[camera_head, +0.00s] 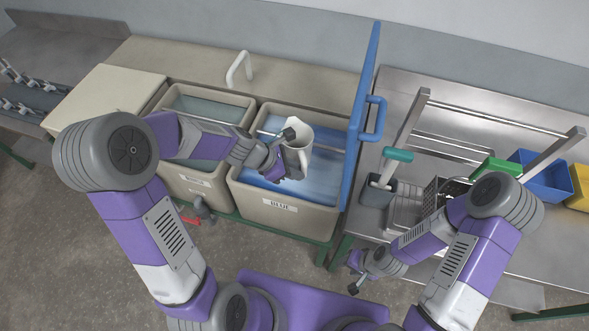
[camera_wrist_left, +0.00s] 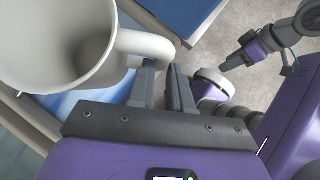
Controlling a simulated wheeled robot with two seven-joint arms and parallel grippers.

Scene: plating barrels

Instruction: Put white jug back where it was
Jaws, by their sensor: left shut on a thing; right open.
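A white jug (camera_head: 297,146) is held above the tank labelled BLUE (camera_head: 285,212), which holds blue liquid. My left gripper (camera_head: 285,160) is shut on the jug, with the jug to the right of the gripper in the head view. In the left wrist view the jug (camera_wrist_left: 60,45) fills the upper left, and the fingers of my left gripper (camera_wrist_left: 165,85) are at its handle (camera_wrist_left: 150,42). My right gripper (camera_head: 354,276) is open and empty, low in front of the steel bench.
A blue lid (camera_head: 362,110) stands upright at the tank's right side. A second tank (camera_head: 208,103) is to the left. The steel bench (camera_head: 400,95) holds a grey container (camera_head: 377,192), a wire basket (camera_head: 440,190), a rack frame, a blue bin (camera_head: 545,175) and a yellow bin (camera_head: 578,188).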

